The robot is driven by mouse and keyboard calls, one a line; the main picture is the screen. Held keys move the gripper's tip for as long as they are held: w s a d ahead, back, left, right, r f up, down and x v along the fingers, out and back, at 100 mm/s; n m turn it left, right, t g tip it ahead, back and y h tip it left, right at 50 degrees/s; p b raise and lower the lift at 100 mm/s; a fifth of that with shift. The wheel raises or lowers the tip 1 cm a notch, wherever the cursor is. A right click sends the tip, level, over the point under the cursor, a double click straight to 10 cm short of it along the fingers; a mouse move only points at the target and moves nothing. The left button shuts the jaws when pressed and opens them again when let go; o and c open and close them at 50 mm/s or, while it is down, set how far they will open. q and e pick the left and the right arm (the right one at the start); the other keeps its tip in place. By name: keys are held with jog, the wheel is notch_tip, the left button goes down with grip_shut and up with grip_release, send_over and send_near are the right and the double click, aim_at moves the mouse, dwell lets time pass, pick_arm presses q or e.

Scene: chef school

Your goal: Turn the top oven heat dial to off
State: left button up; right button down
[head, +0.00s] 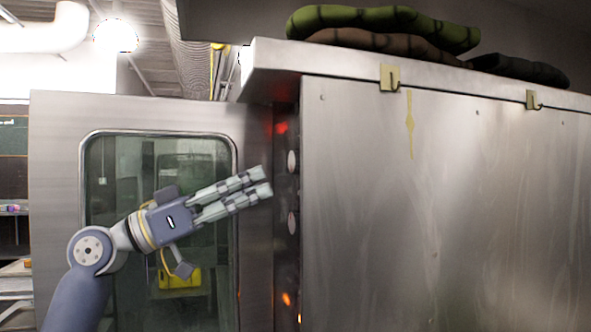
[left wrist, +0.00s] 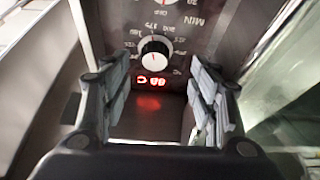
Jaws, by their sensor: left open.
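The top oven heat dial (head: 292,163) is a pale round knob high on the dark control panel, seen nearly edge-on in the head view. In the left wrist view the dial (left wrist: 155,52) is a black and white knob ringed by printed marks, with its lettering upside down. Its exact setting is too small to read. My left gripper (head: 267,181) points at the panel with its fingers apart, a little below and left of the dial. In the left wrist view the left gripper (left wrist: 158,88) is open and empty, its fingers on either side below the dial. My right gripper is not in view.
A lit red display (left wrist: 152,80) sits beside the dial. A second dial (head: 292,222) is lower on the panel; its edge (left wrist: 168,3) shows with MIN lettering. The glass oven door (head: 58,180) stands left. The steel side wall (head: 440,210) fills the right.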

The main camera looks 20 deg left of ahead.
aim_at(292, 164)
pick_arm(q)
jog(key=d+r+p, duration=0.1)
jog(key=w+d+r+p, duration=0.1)
jog(key=d+p, duration=0.1)
jog(key=shift+w+d+r, duration=0.4)
jog(key=shift+f+p+x, duration=0.2)
jog(key=shift+p+x, duration=0.2)
jog(key=shift+x, duration=0.8)
jog(key=shift+w, duration=0.1)
jog(key=c, duration=1.1)
jog(key=shift+o, duration=0.2)
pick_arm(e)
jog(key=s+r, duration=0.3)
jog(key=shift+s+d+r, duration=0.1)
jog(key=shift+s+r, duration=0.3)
